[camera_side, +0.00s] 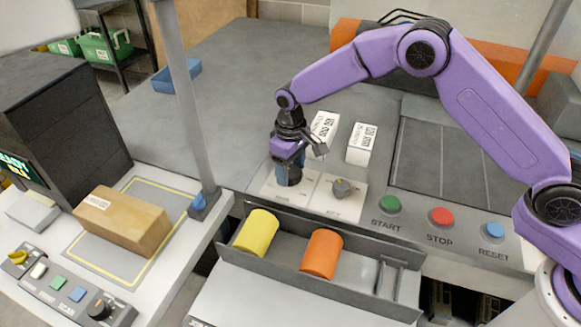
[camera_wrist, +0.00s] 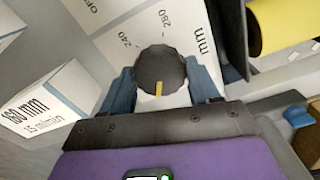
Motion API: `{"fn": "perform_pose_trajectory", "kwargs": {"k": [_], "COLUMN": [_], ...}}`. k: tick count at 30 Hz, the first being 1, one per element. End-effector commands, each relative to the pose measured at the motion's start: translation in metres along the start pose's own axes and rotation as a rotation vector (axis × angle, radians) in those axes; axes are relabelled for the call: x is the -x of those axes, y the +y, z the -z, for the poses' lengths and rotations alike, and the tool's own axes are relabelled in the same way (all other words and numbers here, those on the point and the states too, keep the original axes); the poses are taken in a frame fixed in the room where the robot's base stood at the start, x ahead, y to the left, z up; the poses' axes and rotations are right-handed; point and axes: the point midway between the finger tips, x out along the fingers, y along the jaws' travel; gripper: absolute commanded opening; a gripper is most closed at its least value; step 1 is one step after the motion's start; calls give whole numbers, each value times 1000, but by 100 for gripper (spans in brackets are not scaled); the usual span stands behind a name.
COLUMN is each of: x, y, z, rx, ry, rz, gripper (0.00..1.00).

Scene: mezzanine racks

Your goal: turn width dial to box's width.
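The width dial (camera_wrist: 160,70) is dark and round with a yellow pointer mark, on a white plate (camera_wrist: 103,20) lettered 240, 280 and mm. In the wrist view its mark points down towards my gripper (camera_wrist: 162,82). One blue finger is on each side of the dial, apparently touching it. In the side view my gripper (camera_side: 288,178) is low over the left dial plate and hides most of that dial. The cardboard box (camera_side: 124,221) lies on the yellow-outlined grey pad at left; its label is too small to read.
A second grey dial (camera_side: 342,188) is right beside my gripper. White label blocks (camera_side: 361,144) stand behind; one reads 160 mm (camera_wrist: 45,105) in the wrist view. Yellow (camera_side: 257,232) and orange (camera_side: 321,254) cylinders lie in the front tray. START, STOP and RESET buttons (camera_side: 441,217) are at right.

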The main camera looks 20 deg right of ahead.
Motion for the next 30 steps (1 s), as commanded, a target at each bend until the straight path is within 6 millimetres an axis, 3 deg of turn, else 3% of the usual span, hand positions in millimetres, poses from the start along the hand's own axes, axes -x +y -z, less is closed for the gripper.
{"fn": "perform_pose_trajectory", "kwargs": {"k": [1, 2, 3, 11, 16, 30], "x": [0, 0, 0, 1, 12, 106], "y": [0, 0, 0, 0, 0, 0], "z": [0, 0, 0, 0, 1, 1], "rx": [0, 0, 1, 1, 1, 1], "ry": [0, 0, 0, 0, 3, 6], "rz": [0, 0, 0, 0, 0, 0], "gripper": [74, 84, 86, 86, 86, 86]}}
